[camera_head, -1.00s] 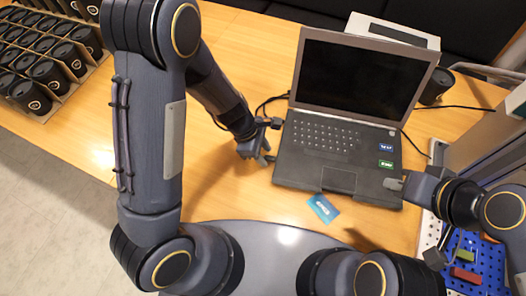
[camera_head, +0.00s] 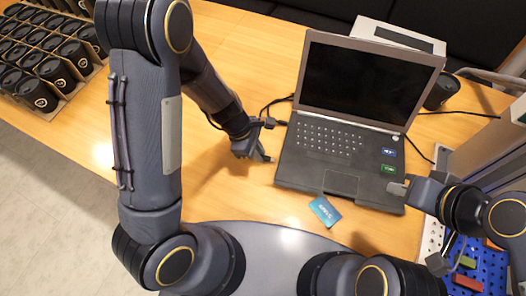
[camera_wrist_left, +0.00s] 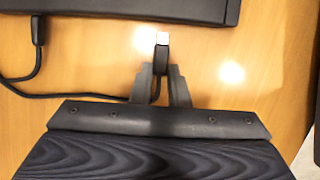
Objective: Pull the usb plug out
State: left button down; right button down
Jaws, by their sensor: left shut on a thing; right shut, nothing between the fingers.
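The black usb plug (camera_wrist_left: 162,52) has a bare silver metal end pointing at the laptop, with wood table showing between them. My left gripper (camera_head: 266,141) is shut on the plug beside the laptop's left edge; its fingers also show in the left wrist view (camera_wrist_left: 163,82). The plug's cable runs back under the fingers. The open laptop (camera_head: 325,176) stands on the table with a dark screen. My right gripper (camera_head: 397,187) is shut and empty at the laptop's front right corner; whether it touches the laptop is hard to tell.
A second black plug (camera_wrist_left: 39,48) sits at the laptop's edge. A blue card (camera_head: 325,211) lies in front of the laptop. A tray of black cups (camera_head: 42,70) is far left, a blue perforated panel (camera_head: 485,262) lower right.

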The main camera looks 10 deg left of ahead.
pick_arm(q)
jog(key=c, duration=1.4)
grip_release()
jog(key=shift+a, duration=0.1)
jog(key=shift+p+v, duration=0.95)
jog(key=shift+v, duration=2.95)
jog(key=shift+s+r, duration=0.1)
jog(key=s+a+r+m+t+h, duration=0.1)
jog(key=s+a+r+m+t, duration=0.2)
jog(key=r, duration=0.4)
jog(key=s+a+r+m+h, duration=0.1)
jog(key=s+r+m, duration=0.35)
jog(key=r, duration=0.25)
jog(key=s+a+r+m+t+y, duration=0.1)
jog(key=s+m, duration=0.1)
jog(key=s+a+r+m+t+y, duration=0.1)
jog(key=s+m, duration=0.2)
jog(key=s+a+r+m+t, duration=0.1)
jog(key=s+a+m, duration=0.1)
jog(key=m, duration=0.1)
jog(key=shift+s+r+y, duration=0.2)
jog(key=shift+s+y, duration=0.15)
jog(key=shift+y, duration=0.05)
